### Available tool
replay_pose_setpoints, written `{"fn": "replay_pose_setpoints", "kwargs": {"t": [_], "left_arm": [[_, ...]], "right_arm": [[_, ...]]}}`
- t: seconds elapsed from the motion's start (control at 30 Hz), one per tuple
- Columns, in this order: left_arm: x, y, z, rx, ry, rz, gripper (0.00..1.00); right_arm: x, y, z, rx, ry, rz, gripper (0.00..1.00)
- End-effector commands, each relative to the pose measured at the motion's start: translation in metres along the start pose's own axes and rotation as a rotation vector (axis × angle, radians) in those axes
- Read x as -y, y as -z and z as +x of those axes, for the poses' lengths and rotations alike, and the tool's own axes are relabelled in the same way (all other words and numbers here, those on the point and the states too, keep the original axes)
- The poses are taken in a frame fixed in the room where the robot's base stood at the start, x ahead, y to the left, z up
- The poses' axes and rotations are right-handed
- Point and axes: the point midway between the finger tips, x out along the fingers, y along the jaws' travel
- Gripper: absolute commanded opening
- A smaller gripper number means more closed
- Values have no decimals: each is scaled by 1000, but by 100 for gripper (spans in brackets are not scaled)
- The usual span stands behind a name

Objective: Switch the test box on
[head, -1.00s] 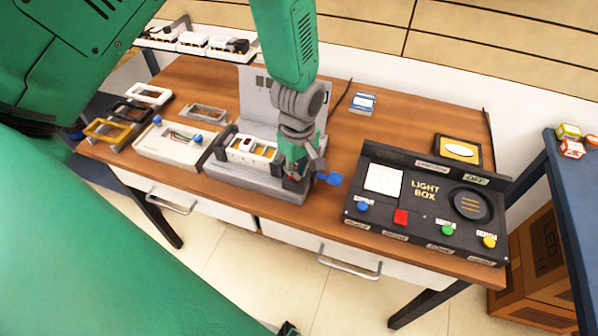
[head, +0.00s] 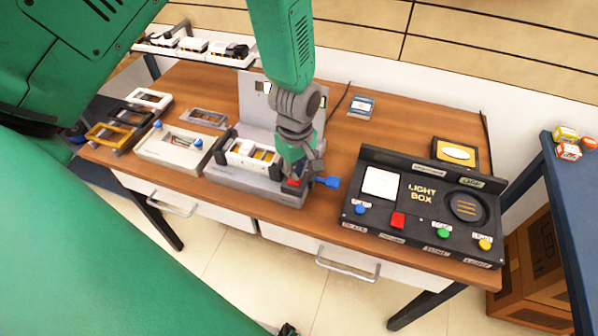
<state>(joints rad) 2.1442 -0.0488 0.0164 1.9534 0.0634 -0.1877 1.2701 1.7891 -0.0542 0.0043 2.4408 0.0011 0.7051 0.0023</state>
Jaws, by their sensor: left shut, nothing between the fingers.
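The test box, which I take to be the grey unit (head: 225,178) with an upright back panel (head: 256,112), stands mid-table. A white-framed module (head: 252,155) lies in its bed. On the back panel are a small bright white patch and a dark one. My left gripper (head: 293,181) points down at the unit's right end, its fingers shut and empty. A red part (head: 290,182) shows right at the fingertips; contact is hard to tell. A blue handle (head: 328,182) sticks out to the right there. The gripper hides part of this end. My right gripper is not in view.
The black light box (head: 420,222) with coloured buttons stands on the right of the table. A pale tray (head: 172,157) and several frames are on the left. A yellow-framed plate (head: 456,152) lies behind the light box. Bare wood lies behind the gripper.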

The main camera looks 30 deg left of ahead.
Motion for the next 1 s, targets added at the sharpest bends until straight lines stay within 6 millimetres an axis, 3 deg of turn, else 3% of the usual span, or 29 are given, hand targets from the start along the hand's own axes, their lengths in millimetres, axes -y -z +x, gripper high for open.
{"fn": "replay_pose_setpoints", "kwargs": {"t": [0.6,1.0], "left_arm": [[0,-1,-52,-1,0,-1,0],[0,0,-51,1,0,-1,0]], "right_arm": [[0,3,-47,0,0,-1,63],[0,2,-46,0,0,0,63]]}}
